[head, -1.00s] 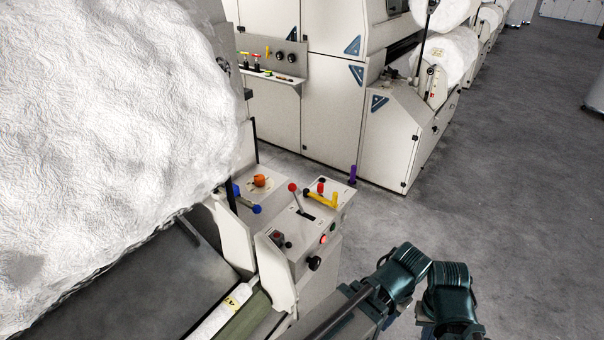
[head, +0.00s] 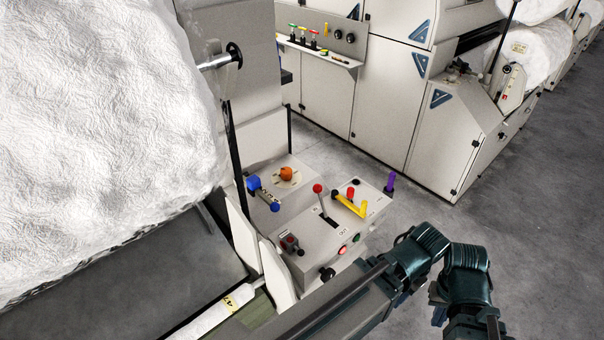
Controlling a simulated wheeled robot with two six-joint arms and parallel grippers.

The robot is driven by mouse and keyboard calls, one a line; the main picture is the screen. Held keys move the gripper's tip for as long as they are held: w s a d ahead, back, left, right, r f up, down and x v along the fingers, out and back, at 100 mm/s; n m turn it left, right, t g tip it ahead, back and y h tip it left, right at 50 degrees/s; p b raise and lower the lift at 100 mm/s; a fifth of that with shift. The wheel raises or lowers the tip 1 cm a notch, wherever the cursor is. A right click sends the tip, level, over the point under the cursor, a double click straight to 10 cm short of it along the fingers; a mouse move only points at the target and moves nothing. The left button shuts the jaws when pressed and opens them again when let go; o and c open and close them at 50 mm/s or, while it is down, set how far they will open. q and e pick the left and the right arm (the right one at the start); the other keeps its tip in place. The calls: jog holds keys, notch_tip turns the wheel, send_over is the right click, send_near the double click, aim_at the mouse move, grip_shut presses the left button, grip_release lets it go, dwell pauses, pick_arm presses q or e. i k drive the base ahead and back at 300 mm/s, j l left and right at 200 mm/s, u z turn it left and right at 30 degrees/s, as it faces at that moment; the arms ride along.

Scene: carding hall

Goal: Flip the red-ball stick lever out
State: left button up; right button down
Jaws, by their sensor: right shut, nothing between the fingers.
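The red-ball stick lever (head: 321,201) stands on the pale control box in the middle of the head view. Its thin stick rises from a dark slot, with the red ball at the top leaning slightly left. An OUT label (head: 342,231) is on the near side of the slot. My right gripper (head: 440,305) is low in the view, right of the box and well apart from the lever. It is shut and empty, partly hidden by my own arm. My left gripper is not in view.
Around the lever are a yellow handle (head: 351,206), a blue handle (head: 262,192), an orange knob (head: 286,174), a purple post (head: 390,182) and a black knob (head: 327,273). A big white fibre roll (head: 90,130) fills the left. Grey floor (head: 540,220) is open at right.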

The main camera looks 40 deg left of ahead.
aim_at(317, 187)
jog(key=i+l+u, duration=0.1)
jog(key=i+u, duration=0.15)
jog(key=u, duration=0.2)
jog(key=i+l+u, duration=0.2)
jog(key=u, duration=0.25)
jog(key=i+l+u, duration=0.25)
jog(key=u, duration=0.2)
jog(key=i+l+u, duration=0.2)
jog(key=l+u, duration=0.25)
jog(key=j, duration=0.1)
